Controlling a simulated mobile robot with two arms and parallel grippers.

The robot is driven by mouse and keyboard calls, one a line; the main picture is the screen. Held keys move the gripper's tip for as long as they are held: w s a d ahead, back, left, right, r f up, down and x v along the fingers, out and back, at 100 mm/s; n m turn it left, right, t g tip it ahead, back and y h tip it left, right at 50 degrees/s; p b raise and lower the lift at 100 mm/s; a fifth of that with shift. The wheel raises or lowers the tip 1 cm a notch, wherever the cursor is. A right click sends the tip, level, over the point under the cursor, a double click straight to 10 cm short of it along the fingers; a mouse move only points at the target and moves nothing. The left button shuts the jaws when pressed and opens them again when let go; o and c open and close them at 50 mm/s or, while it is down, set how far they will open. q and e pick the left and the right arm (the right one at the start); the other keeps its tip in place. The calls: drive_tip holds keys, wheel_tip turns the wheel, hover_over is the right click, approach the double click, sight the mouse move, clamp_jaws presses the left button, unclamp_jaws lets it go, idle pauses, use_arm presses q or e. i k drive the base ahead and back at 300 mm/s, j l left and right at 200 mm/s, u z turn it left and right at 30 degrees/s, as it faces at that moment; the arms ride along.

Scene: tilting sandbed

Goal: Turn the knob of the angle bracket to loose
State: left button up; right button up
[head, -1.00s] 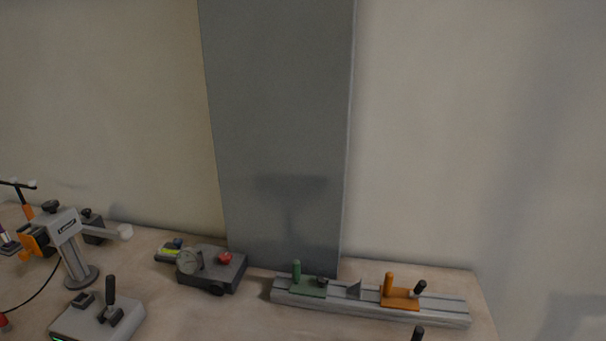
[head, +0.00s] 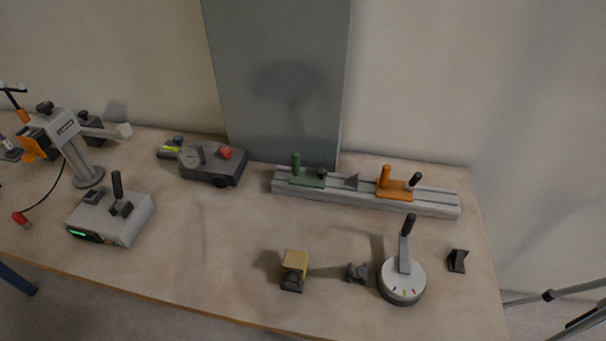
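No part is plainly marked as the angle bracket. A small dark angled piece (head: 457,261) stands at the right end of the table, and I see no clear knob on it. A yellow block with a dark round knob (head: 293,270) stands near the front edge. A round white dial with a black-tipped lever (head: 402,278) stands to its right, with a small dark knob-like part (head: 357,272) at its left side. Which setting any knob has is too small to tell. Neither of my grippers is in view.
A grey rail (head: 365,193) with green and orange handled carriages lies at the back. A dark gauge box (head: 213,163), a grey lever box (head: 111,218) and a grey stand (head: 80,150) are at the left. The table (head: 210,250) is clear centre-left. Tripod legs show lower right.

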sight(321, 172)
drive_tip(key=k+l+z, duration=0.2)
drive_tip(key=z, duration=0.2)
drive_tip(key=k+l+z, duration=0.2)
drive_tip(key=z, duration=0.2)
